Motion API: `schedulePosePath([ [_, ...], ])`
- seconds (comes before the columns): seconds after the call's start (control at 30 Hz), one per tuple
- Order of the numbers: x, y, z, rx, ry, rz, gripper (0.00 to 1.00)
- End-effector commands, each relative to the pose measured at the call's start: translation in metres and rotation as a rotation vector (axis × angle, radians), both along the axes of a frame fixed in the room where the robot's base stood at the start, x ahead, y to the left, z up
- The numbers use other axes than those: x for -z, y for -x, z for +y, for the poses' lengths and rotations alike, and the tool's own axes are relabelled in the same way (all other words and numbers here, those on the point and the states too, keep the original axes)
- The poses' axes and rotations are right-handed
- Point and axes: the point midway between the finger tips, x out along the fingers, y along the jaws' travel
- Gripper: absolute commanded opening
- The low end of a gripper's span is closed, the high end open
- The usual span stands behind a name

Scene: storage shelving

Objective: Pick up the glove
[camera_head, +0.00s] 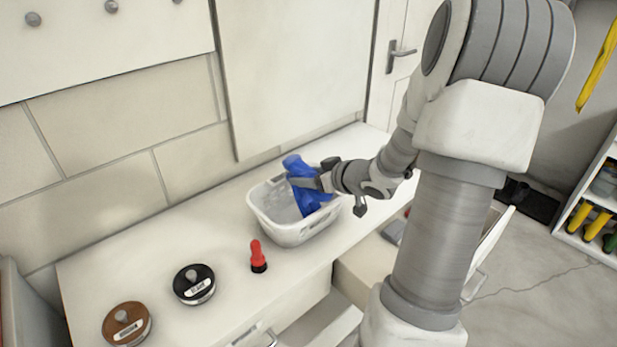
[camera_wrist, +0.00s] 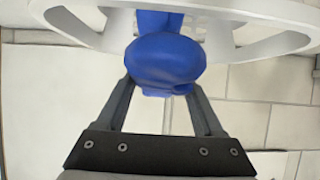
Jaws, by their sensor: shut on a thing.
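The blue glove (camera_head: 308,192) is at the right part of a white basket (camera_head: 265,213) on the white counter, partly above its rim. My gripper (camera_head: 312,182) reaches in from the right and is shut on the glove. In the wrist view the glove (camera_wrist: 165,62) sits between the two fingers of my gripper (camera_wrist: 163,85), with the pale rim of the basket (camera_wrist: 75,30) behind it. The fingertips are hidden by the glove. I cannot tell whether the glove touches the basket.
On the counter (camera_head: 215,247), left of the basket, stand a red and black bottle-like item (camera_head: 257,257), a black round container (camera_head: 194,284) and a brown one (camera_head: 126,324). Open drawers (camera_head: 365,275) jut out below the counter. A shelf with yellow items (camera_head: 590,220) is at far right.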

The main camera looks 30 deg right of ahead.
Motion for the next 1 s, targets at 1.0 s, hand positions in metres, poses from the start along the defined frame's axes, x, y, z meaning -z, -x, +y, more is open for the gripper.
schedulePosePath([
  [1.0,-0.103,0.095,-0.063,0.0,0.001,0.0,0.05],
])
